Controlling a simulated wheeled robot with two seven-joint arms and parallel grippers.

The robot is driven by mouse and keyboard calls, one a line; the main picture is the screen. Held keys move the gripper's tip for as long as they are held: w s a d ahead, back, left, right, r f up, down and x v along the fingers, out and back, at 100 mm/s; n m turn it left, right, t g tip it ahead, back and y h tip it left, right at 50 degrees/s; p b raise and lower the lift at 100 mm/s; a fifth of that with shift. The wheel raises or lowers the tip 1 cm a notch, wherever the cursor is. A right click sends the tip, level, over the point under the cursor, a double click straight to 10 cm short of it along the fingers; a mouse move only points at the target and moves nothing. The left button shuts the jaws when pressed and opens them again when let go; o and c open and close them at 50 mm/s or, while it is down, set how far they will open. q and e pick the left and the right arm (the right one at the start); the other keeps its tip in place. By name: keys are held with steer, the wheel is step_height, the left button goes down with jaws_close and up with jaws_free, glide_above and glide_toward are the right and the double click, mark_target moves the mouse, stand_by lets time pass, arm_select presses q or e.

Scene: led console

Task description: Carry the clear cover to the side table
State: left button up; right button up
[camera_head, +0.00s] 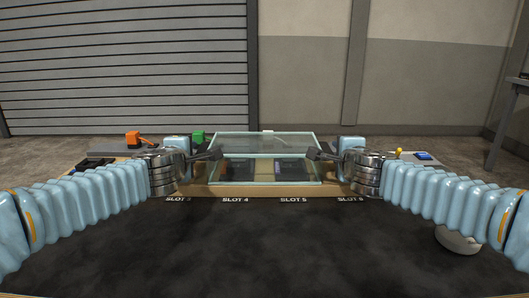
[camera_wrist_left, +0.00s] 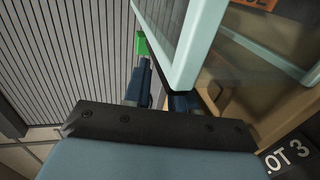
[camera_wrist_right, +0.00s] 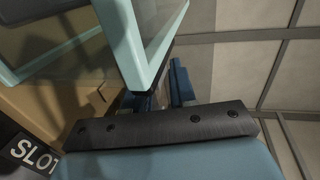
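The clear cover (camera_head: 268,145), a glassy box with pale blue-green edges, sits over the middle of the console, around slots 4 and 5. My left gripper (camera_head: 216,155) is at its left side, and my right gripper (camera_head: 314,154) is at its right side. In the left wrist view a corner of the cover (camera_wrist_left: 180,75) overlaps one finger; a gap shows between the fingers. The right wrist view mirrors this, with a cover corner (camera_wrist_right: 145,75) in front of one finger. Whether the fingers press on the cover is hidden. The side table is not clearly identifiable.
Dark modules (camera_head: 240,168) show through the cover. A round grey object (camera_head: 458,240) is at front right.

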arm_select(q)
steer(key=shift+s+d+r, duration=0.1)
steer(key=shift+d, duration=0.15)
arm_select(e)
steer(key=shift+s+a+r, duration=0.1)
steer(key=shift+a, duration=0.15)
arm_select(q)
steer(key=shift+d, duration=0.1)
arm_select(e)
steer(key=shift+a, duration=0.1)
